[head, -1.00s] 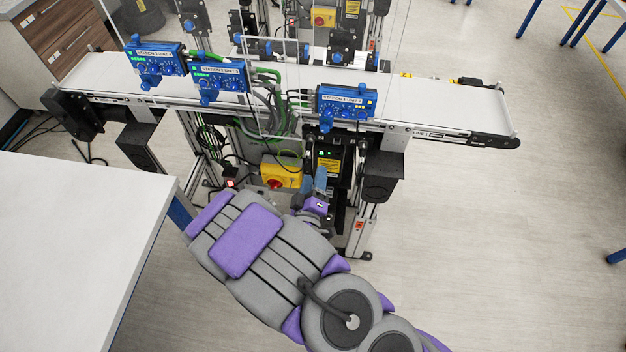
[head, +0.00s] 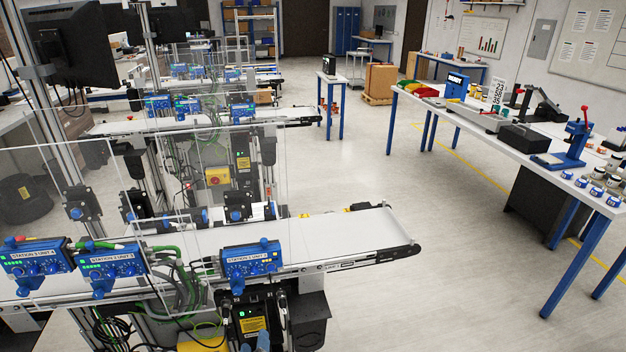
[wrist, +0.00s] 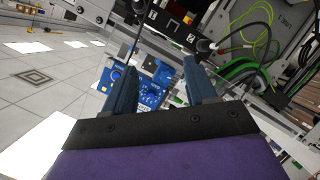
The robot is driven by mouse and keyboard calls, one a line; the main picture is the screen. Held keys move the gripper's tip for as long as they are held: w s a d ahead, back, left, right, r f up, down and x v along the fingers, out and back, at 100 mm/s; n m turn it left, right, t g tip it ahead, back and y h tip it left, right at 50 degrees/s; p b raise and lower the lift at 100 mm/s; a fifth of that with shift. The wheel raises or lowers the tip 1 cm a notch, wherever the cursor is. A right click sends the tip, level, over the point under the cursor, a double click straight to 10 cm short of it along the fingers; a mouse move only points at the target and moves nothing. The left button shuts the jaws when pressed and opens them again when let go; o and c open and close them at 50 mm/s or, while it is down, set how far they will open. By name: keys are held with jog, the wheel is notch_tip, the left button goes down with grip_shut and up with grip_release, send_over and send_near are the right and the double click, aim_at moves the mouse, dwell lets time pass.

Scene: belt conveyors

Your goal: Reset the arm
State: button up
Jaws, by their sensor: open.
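My gripper (wrist: 159,65) shows in the wrist view with its two dark blue fingers spread apart and nothing between them. A blue control unit with knobs (wrist: 152,93) shows beyond and between the fingers, apart from them as far as I can tell. In the head view my arm is almost wholly out of frame. A small blue piece at the bottom edge, below the conveyor, may be a fingertip.
A white belt conveyor (head: 345,228) crosses the head view's lower left, with blue station units (head: 252,258) along its front. Cables and a black box with a yellow label (head: 250,322) sit beneath. A workbench (head: 480,130) stands right. Floor between is clear.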

jog(key=s+d+r+m+g, duration=0.6)
jog(key=d+r+g, duration=0.3)
jog(key=d+g, duration=0.15)
jog(key=s+d+r+m+g, duration=0.1)
jog(key=s+d+r+g, duration=0.1)
jog(key=s+d+r, duration=0.3)
jog(key=s+d+r+m+g+h+b, duration=0.1)
jog(key=s+d+r, duration=0.4)
jog(key=s+d, duration=0.9)
jog(key=s+m+g, duration=0.1)
jog(key=s+g, duration=0.1)
jog(key=s, duration=0.2)
jog(key=shift+g+h, duration=0.3)
jog(key=shift+g, duration=0.05)
